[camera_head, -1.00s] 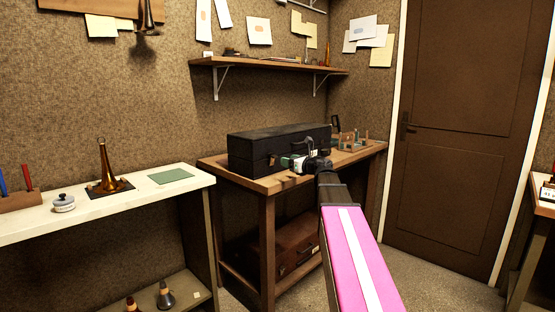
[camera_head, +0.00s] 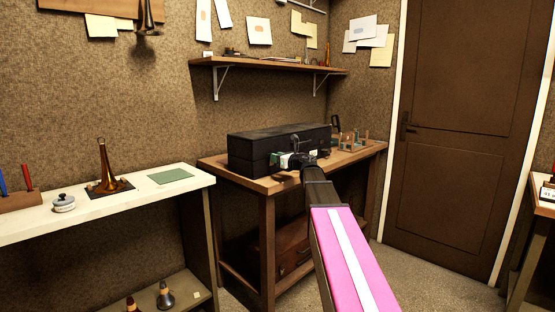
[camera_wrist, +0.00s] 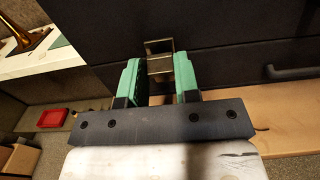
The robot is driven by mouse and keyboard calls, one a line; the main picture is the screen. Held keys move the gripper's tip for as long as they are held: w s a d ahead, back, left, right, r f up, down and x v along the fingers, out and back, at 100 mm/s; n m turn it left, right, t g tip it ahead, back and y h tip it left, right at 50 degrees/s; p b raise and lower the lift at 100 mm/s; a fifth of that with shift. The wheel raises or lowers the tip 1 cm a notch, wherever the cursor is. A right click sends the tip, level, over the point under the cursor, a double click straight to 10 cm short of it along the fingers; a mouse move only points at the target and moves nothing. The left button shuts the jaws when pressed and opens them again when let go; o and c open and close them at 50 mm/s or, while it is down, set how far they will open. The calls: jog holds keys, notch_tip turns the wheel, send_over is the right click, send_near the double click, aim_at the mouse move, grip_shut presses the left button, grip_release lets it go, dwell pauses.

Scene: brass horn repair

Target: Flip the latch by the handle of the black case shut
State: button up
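The black case (camera_head: 255,143) lies closed on the wooden workbench, its front facing me. In the wrist view its dark front (camera_wrist: 225,30) fills the upper part, with the handle (camera_wrist: 290,72) at the right. A brass-coloured latch (camera_wrist: 158,47) sits on the front, left of the handle, and its lower plate stands out from the case. My gripper (camera_wrist: 160,75) is open, its green-padded fingers on either side of the latch's lower part. A gap shows beside the latch; I cannot tell whether either finger touches it. In the head view my gripper (camera_head: 282,160) is at the case's front.
The wooden workbench (camera_head: 262,186) carries small fixtures (camera_head: 352,142) right of the case. A white-topped bench (camera_head: 135,192) with a brass horn (camera_head: 107,170) stands at the left. A brown case (camera_head: 292,252) is on the lower shelf. A red tray (camera_wrist: 53,118) shows below left in the wrist view.

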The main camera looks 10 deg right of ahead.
jog(key=shift+w+a+r+g+h, duration=0.25)
jog(key=shift+g+h, duration=0.2)
jog(key=shift+g, duration=0.15)
jog(key=shift+w+a+r+g+h, duration=0.1)
jog(key=shift+w+r+g+h, duration=0.15)
jog(key=shift+g+h, duration=0.3)
jog(key=o, duration=0.9)
jog(key=v, duration=1)
jog(key=shift+s+d, duration=0.3)
